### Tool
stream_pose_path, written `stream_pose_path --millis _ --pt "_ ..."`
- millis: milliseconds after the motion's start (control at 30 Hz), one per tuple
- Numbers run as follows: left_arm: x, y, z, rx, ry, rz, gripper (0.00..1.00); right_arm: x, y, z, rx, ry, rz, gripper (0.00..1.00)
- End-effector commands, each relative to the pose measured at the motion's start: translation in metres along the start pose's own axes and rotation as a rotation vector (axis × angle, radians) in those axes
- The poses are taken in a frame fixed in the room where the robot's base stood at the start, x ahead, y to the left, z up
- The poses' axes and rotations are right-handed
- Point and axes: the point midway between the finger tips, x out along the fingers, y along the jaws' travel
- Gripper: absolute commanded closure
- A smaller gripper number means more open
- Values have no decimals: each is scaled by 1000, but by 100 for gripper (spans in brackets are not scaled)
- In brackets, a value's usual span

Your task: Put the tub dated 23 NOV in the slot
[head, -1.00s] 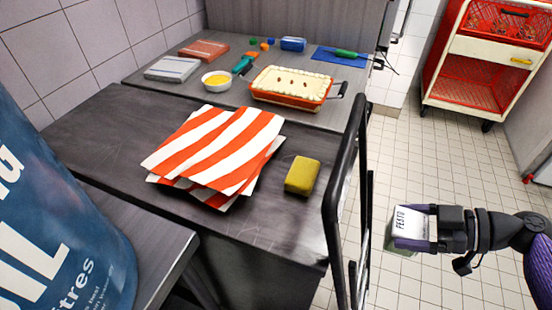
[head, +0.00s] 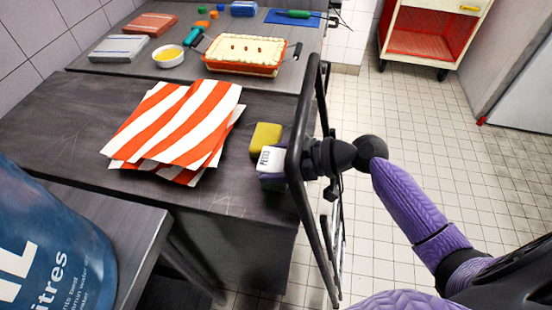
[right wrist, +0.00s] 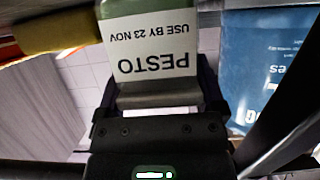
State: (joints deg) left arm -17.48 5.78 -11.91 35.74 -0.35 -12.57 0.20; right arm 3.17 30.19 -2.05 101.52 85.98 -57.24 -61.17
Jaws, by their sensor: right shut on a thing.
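My right gripper (head: 286,164) is shut on a tub (head: 271,159) with a white lid label. In the right wrist view the label on the tub (right wrist: 150,45) reads PESTO, USE BY 23 NOV, upside down. In the head view the tub is above the counter's right edge, just in front of a yellow block (head: 265,138). A black tubular frame (head: 298,190) crosses the picture at my right gripper and partly hides it. I cannot tell whether the tub touches the block or counter. No slot is clearly seen. My left gripper is out of view.
Striped orange and white sheets (head: 178,125) lie on the dark counter (head: 65,135). Behind are a pie dish (head: 245,70) and a bowl (head: 168,56). A large blue container (head: 60,260) stands at front left. A red and cream cart (head: 412,40) stands at back right.

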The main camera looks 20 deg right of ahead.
Motion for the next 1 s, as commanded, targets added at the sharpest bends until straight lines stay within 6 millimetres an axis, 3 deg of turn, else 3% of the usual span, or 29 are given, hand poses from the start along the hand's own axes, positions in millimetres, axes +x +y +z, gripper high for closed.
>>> stream_pose_path --millis 167,200,267,667,767,1000 --pt "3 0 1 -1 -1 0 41 1 0 3 -1 0 0 83" --pt "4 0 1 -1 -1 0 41 1 0 3 0 0 0 10" --pt "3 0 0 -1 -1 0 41 0 0 2 0 0 0 0" --pt "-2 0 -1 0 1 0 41 -2 0 -2 -1 0 0 0" --pt "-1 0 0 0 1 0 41 -16 0 1 1 -3 1 0" --pt "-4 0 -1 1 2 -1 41 -70 0 0 0 -3 0 0"
